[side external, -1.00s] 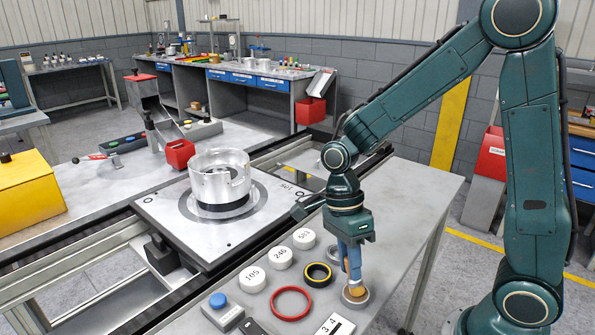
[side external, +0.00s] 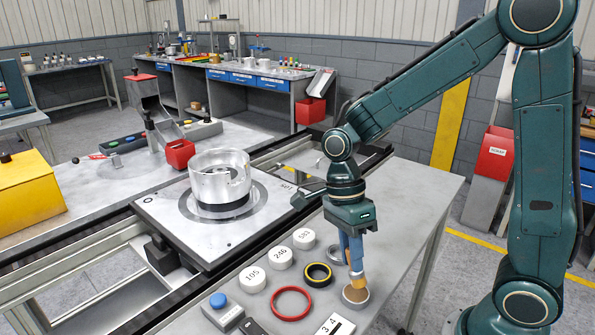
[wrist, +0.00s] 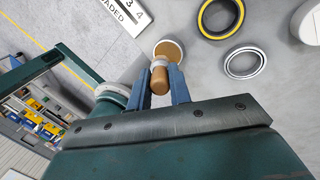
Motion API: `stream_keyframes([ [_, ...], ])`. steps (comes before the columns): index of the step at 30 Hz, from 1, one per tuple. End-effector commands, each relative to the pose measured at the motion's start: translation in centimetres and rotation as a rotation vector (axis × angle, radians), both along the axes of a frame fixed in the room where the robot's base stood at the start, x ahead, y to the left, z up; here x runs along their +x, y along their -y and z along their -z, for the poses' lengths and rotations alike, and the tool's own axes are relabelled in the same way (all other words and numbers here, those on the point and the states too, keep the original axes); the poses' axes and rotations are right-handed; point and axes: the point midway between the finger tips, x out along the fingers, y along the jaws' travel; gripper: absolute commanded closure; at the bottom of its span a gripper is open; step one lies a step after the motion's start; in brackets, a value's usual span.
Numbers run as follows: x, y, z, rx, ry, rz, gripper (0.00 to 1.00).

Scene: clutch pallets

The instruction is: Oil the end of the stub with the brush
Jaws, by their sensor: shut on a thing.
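My gripper (side external: 352,262) is shut on the brush (side external: 357,281), seen at the front right of the bench. In the wrist view the brush (wrist: 159,80) has a rounded wooden handle with a pale band, between the blue fingers. Its tip is close to a small round dish (side external: 355,300) with an amber inside; I cannot tell whether they touch. The dish (wrist: 178,42) also shows in the wrist view. A silver drum (side external: 218,172) stands on the square pallet (side external: 160,205), away to the left of my gripper. I cannot clearly make out a stub.
Near my gripper lie a yellow-and-black ring (side external: 318,268), a red ring (side external: 276,302), a silver ring (wrist: 245,63) and white numbered pucks (side external: 279,258). The bench (side external: 420,190) is clear at the right.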

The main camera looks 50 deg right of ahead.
Motion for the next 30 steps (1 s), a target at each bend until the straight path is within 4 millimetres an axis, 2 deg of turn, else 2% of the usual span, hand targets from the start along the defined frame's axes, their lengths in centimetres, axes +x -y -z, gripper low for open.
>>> stream_keyframes([
  [21, 0.1, 0.0, -4.1, 0.001, 0.004, 0.001, 1.00],
  [30, 0.0, 0.0, -4.7, 0.000, 0.002, 0.000, 1.00],
])
